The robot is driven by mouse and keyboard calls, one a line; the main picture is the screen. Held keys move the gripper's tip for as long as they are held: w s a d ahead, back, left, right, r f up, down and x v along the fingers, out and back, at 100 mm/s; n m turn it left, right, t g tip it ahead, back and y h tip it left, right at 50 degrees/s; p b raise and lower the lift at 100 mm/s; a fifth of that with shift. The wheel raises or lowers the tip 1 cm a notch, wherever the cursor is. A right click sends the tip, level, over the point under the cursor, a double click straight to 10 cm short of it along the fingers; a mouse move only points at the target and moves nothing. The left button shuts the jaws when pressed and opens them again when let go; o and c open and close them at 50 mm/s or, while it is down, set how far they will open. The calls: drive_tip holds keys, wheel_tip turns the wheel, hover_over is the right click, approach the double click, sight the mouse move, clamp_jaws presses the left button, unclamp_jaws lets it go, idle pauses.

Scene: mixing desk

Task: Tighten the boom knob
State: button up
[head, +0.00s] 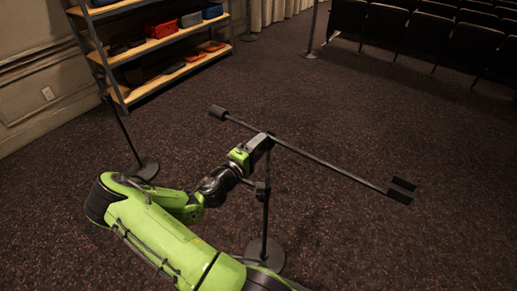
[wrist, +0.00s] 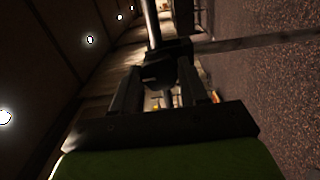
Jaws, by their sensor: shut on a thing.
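The microphone stand has a dark upright pole (head: 266,215) on a round base (head: 266,254). Its boom (head: 325,164) slopes from a dark end block (head: 217,112) at upper left down to a dark forked end (head: 400,190) at right. My gripper (head: 266,140) is at the joint where boom and pole meet. In the wrist view my two dark fingers (wrist: 156,88) close around the dark boom knob (wrist: 158,73). The knob is hidden in the head view by my gripper, and its far side cannot be seen.
Another stand with a round base (head: 143,168) is at left, near my arm. A shelf rack (head: 155,45) with bins stands against the left wall. Rows of dark seats (head: 430,35) are at upper right. Carpet around the stand is clear.

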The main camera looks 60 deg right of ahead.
drive_tip(key=shift+f, duration=0.1)
idle(0.3)
drive_tip(key=o, duration=1.1)
drive_tip(key=shift+c, duration=0.2)
drive_tip(key=w+a, duration=0.2)
drive_tip(key=a, duration=1.3)
drive_tip(key=shift+w+a, duration=0.25)
drive_tip(key=shift+a, duration=0.1)
